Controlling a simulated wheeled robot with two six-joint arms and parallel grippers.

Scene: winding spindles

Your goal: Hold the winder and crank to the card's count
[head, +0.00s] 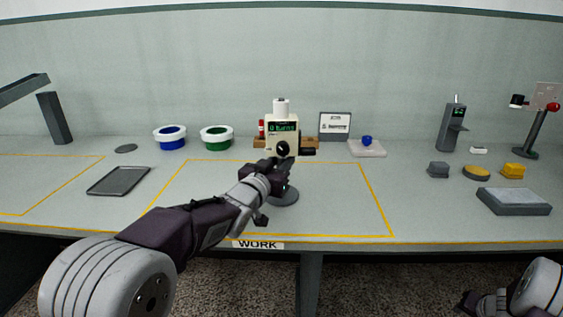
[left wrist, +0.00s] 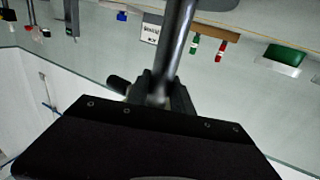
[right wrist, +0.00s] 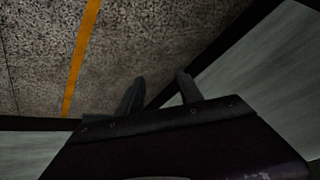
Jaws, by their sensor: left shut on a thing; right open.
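The winder (head: 281,138) stands upright inside the yellow WORK outline, with a cream head, a white spool on top, a black crank knob on its front and a green display that seems to read "0 turns". Its round grey base (head: 284,196) rests on the table. My left gripper (head: 281,172) is shut on the winder's post, below the head; the dark post (left wrist: 175,50) runs up between the fingers in the left wrist view. A card (head: 335,124) stands behind the winder, its print too small to read. My right gripper (right wrist: 160,95) is open and empty, low at the right, off the table.
A grey tray (head: 118,181) lies left of the outline. Blue (head: 171,138) and green (head: 216,137) tubs stand behind. A pale block with a blue knob (head: 367,147) is right of the card. Several small blocks and a grey slab (head: 513,201) lie at the right. The outline's right half is clear.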

